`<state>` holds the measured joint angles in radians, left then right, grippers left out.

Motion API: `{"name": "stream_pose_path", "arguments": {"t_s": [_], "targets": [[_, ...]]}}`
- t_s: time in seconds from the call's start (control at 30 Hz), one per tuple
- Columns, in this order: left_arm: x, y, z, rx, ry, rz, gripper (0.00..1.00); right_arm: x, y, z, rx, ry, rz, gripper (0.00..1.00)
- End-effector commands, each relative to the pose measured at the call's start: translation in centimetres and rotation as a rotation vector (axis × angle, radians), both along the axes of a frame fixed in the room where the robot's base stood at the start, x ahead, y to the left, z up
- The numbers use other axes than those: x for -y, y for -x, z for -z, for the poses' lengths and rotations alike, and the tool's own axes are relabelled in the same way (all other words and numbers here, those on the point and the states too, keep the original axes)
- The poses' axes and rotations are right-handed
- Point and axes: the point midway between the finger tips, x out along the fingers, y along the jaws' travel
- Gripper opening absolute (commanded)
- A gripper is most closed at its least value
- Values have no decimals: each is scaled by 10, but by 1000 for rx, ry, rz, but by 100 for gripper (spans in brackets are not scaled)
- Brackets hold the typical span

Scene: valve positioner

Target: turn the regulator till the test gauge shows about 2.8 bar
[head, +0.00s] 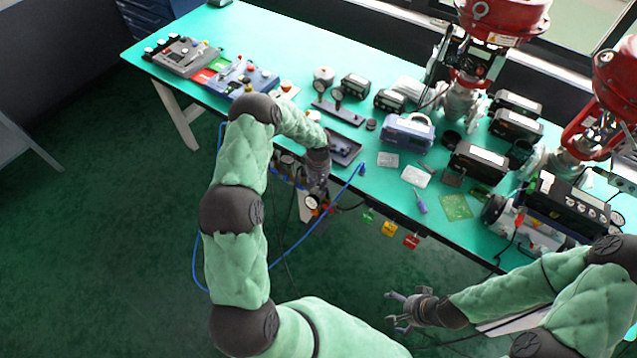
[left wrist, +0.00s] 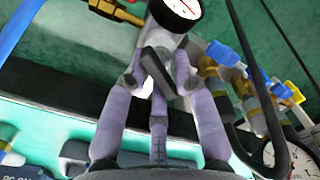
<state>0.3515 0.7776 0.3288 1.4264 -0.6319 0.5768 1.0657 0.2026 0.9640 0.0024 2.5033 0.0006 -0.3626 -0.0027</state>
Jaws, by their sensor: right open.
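My left gripper (head: 318,188) reaches down at the table's front edge, over the pipework with a small round gauge (head: 312,202). In the left wrist view its purple-grey fingers (left wrist: 160,70) converge around a pale metal part, likely the regulator (left wrist: 157,48), with a dark block between them. I cannot tell whether they grip it. A white-faced gauge (left wrist: 174,8) sits just beyond, cut off by the top edge. Another gauge (left wrist: 290,158) is at the lower right, partly behind a black hose. I cannot read either gauge. My right gripper (head: 398,311) is open and empty, in front of the table.
Blue-handled brass valves (left wrist: 222,54) stand right of the fingers in the left wrist view. A blue hose (head: 335,200) loops below the table edge. The green table (head: 300,52) carries several devices and a dark tray (head: 343,148). Coloured tags (head: 389,229) hang at its front.

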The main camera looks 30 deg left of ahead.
Motion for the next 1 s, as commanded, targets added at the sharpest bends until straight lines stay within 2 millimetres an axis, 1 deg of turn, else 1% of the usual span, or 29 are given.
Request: {"name": "stream_pose_path", "arguments": {"t_s": [0.2,0.23,0.27,0.3,0.33,0.53,0.73,1.0], "targets": [[0,0,0,0,0,0,27,0,0,0,0,0,0,100],[0,0,0,0,0,0,25,0,0,0,0,0,0,100],[0,0,0,0,0,0,16,0,0,0,0,0,0,100],[0,0,0,0,0,0,5,0,0,0,0,0,0,100],[0,0,0,0,0,0,0,0,0,0,0,0,0,100],[0,0,1,0,0,8,0,0,0,1,0,0,0,100],[1,0,2,0,0,88,0,0,0,8,0,0,0,100],[1,0,0,-1,1,102,0,0,0,7,0,0,0,100]]}}
